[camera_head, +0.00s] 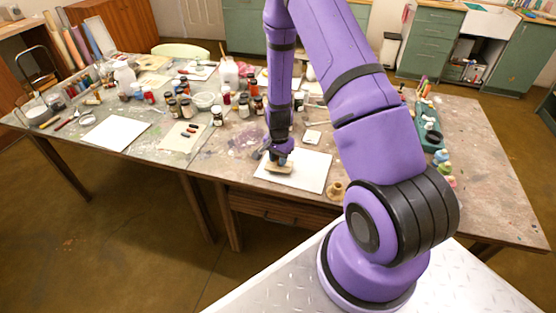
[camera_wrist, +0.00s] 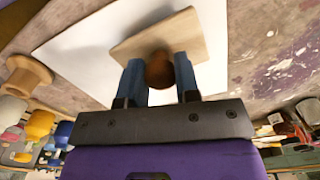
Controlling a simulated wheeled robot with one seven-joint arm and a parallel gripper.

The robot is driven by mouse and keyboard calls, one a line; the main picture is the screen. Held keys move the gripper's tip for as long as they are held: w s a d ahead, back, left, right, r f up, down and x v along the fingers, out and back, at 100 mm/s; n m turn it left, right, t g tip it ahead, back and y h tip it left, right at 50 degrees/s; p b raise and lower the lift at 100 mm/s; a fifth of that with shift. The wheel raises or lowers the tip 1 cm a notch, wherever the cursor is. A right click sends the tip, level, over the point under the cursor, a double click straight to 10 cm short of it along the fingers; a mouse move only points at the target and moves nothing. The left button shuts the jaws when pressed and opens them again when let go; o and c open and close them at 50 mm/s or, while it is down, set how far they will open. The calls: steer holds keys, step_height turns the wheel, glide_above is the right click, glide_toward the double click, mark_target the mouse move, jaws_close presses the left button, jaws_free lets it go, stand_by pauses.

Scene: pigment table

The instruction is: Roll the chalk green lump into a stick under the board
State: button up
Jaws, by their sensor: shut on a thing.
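My gripper (camera_head: 281,160) is over the white sheet (camera_head: 312,172) at the table's front edge. Its two blue fingers (camera_wrist: 160,78) are shut on the round brown knob (camera_wrist: 159,72) of a small wooden board. The board (camera_wrist: 152,38) is pale and flat, and it shows in the head view below the gripper (camera_head: 280,170). It lies on or just above the white sheet, which also shows in the wrist view (camera_wrist: 85,55); I cannot tell whether there is a gap. No chalk green lump is visible in either view; the board may hide it.
A small wooden spool-shaped thing (camera_head: 335,188) stands right of the sheet. Jars (camera_head: 185,106) crowd the table behind and to the left. A pale sheet with small dark red pieces (camera_head: 178,140) lies left. A green tray (camera_head: 430,112) is at the right. The table between is mostly clear.

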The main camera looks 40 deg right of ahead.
steer(key=shift+w+d+f, duration=0.1)
steer(key=shift+w+d, duration=0.4)
steer(key=shift+d, duration=0.05)
steer(key=shift+w+d, duration=0.9)
steer(key=shift+d, duration=0.1)
steer(key=shift+s+a, duration=0.1)
steer(key=shift+s+a, duration=0.85)
steer(key=shift+a, duration=0.1)
steer(key=shift+r, duration=4)
steer(key=shift+f, duration=0.15)
